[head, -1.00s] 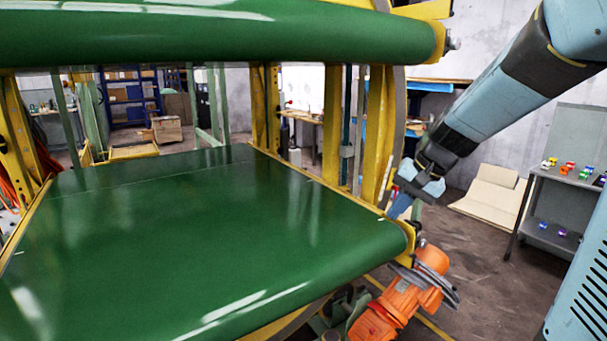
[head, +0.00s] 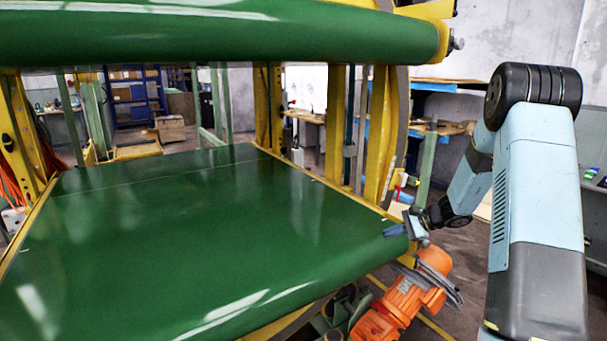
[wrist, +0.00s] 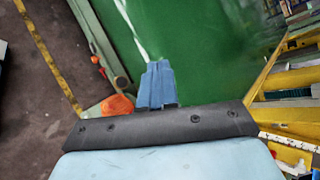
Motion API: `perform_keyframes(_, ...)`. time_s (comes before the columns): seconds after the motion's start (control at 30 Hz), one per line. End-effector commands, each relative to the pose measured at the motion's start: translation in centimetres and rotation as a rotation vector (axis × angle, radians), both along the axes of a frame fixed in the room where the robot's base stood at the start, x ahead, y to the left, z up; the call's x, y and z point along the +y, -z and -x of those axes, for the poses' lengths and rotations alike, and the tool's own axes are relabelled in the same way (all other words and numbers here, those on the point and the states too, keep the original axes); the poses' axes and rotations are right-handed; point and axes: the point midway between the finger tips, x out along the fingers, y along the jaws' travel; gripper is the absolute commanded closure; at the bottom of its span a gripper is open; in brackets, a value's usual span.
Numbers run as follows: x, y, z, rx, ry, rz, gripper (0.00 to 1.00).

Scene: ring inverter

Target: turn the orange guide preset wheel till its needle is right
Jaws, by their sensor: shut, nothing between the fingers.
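My gripper (head: 397,230) is shut and empty at the right front corner of the lower green belt, above the orange motor (head: 410,300). In the wrist view its blue fingers (wrist: 157,84) are together and point toward the green belt. I cannot make out the orange guide preset wheel or its needle for certain. The wrist view shows a rounded orange part (wrist: 117,105) just left of the fingers and a small orange-red part (wrist: 95,60) farther up on a grey-green bar. I cannot tell whether either is the wheel.
The lower green belt (head: 190,240) fills the middle, with a green roller (head: 220,35) above it. Yellow posts (head: 378,140) stand at the belt's right edge, close to my gripper. Dark open floor (wrist: 45,130) shows left in the wrist view.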

Motion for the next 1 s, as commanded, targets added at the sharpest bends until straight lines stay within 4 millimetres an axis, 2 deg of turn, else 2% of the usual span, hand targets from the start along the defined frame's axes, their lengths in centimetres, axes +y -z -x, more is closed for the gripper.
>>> perform_keyframes(0.03,-0.8,1.9,-0.8,0.015,0.035,-0.031,1.0)
perform_keyframes(0.27,-4.4,9.4,-3.7,0.062,0.205,-0.163,1.0)
perform_keyframes(0.4,-6.6,14.4,-4.9,0.088,0.314,-0.239,1.0)
perform_keyframes(0.53,-7.5,19.0,-5.8,0.111,0.398,-0.303,1.0)
perform_keyframes(0.67,-6.0,23.3,-6.7,0.135,0.45,-0.36,1.0)
perform_keyframes(0.87,-0.9,30.4,-7.8,0.183,0.505,-0.438,1.0)
perform_keyframes(1.0,3.1,36.0,-7.8,0.224,0.555,-0.489,1.0)
